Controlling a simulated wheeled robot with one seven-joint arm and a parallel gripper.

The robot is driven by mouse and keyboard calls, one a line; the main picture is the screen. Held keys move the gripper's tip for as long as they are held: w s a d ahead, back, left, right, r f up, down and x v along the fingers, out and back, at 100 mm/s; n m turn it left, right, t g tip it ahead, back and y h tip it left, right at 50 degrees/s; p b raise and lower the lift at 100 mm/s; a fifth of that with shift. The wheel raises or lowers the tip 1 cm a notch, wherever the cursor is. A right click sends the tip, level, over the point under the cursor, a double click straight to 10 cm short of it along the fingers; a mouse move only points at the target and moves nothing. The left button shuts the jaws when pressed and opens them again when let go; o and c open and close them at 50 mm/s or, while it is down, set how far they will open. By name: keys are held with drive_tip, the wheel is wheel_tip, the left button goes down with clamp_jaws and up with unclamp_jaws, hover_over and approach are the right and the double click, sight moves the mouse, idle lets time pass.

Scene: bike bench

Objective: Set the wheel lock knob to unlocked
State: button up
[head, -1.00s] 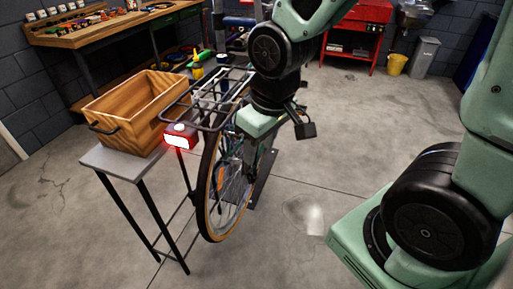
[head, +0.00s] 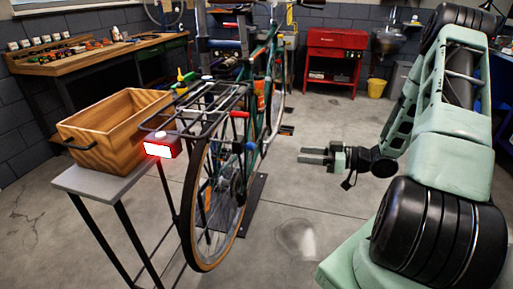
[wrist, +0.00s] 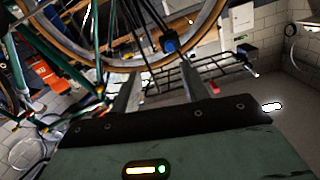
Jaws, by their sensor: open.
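A bicycle (head: 215,195) stands in the middle left of the head view, its wheel (head: 196,240) toward me. A small blue part (head: 250,146) shows on its right side; a dark blue part also shows by the wheel in the wrist view (wrist: 168,46). I cannot tell for sure that this is the wheel lock knob, nor read its setting. My gripper (head: 302,155) is right of the bicycle, fingers pointing left toward it, with a gap between. It is open and empty; its two fingers also show in the wrist view (wrist: 158,78).
A grey side table (head: 100,181) with a wooden crate (head: 110,150) stands left of the bicycle. The rear rack (head: 215,100) and lit red tail light (head: 160,147) stick out toward me. A workbench (head: 80,62) and red cabinet (head: 333,55) stand behind.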

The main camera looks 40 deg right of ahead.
sight(254, 146)
drive_tip(key=shift+t+y, duration=0.3)
drive_tip(key=shift+y, duration=0.3)
drive_tip(key=x, duration=0.5)
drive_tip(key=p+x, duration=0.1)
drive_tip(key=x, duration=0.4)
drive_tip(key=a+x, duration=0.1)
drive_tip(key=x, duration=0.5)
drive_tip(key=shift+s+d+r+p, duration=0.1)
drive_tip(key=shift+s+r+p, duration=0.2)
drive_tip(key=shift+s+r, duration=0.05)
